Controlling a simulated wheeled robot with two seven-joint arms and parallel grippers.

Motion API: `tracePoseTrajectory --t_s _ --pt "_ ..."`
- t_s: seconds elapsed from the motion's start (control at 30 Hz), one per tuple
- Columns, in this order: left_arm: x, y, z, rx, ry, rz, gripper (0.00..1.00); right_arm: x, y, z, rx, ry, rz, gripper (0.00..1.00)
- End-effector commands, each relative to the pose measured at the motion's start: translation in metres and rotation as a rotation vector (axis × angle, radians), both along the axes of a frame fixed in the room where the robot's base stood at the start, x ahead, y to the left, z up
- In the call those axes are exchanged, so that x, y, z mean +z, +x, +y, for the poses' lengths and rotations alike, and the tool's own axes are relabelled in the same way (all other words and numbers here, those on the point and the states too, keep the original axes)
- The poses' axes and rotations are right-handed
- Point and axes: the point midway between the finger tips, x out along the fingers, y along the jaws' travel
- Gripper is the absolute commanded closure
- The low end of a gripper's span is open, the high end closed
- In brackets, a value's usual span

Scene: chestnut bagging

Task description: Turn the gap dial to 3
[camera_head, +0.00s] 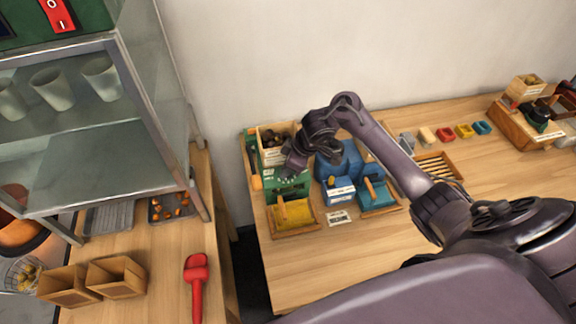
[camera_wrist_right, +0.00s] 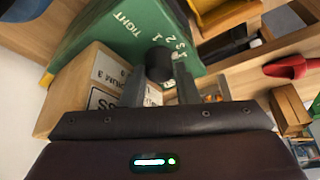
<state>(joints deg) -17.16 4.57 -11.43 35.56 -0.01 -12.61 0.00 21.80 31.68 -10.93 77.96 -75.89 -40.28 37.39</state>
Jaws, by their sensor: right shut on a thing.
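The green machine (camera_head: 287,185) stands at the left end of the long table, with a wooden hopper box (camera_head: 268,158) on it. In the right wrist view its green face (camera_wrist_right: 120,35) carries the word TIGHT and small numerals beside the black gap dial (camera_wrist_right: 159,62). My right gripper (camera_wrist_right: 160,82) has its two fingers on either side of this dial and is shut on it. In the head view the right gripper (camera_head: 290,172) reaches the machine's face and hides the dial. I cannot tell which number the dial points to. My left gripper is not in view.
A yellow tray (camera_head: 294,213) sits before the green machine. A blue machine (camera_head: 338,185) with a blue tray (camera_head: 376,195) stands close on its right. A labelled card (camera_head: 339,218) lies in front. The table's front area is clear. A metal shelf (camera_head: 100,120) rises at left.

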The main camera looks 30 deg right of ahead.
Motion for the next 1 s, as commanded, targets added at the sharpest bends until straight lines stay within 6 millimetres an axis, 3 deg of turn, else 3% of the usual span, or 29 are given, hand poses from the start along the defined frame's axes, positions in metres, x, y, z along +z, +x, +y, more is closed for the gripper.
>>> tracePoseTrajectory --t_s 0.27,0.3,0.47,1.0 --pt "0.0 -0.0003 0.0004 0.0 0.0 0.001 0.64 0.0001 0.0002 -0.0002 0.0 -0.001 -0.001 0.95" --pt "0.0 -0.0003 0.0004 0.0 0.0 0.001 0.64 0.0001 0.0002 -0.0002 0.0 -0.001 -0.001 0.71" --pt "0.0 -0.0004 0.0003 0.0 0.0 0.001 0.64 0.0001 0.0003 -0.0002 -0.001 0.0 0.0 0.5" --pt "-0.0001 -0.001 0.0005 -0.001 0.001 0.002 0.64 0.0013 0.0016 -0.0011 -0.02 -0.001 -0.004 0.5"
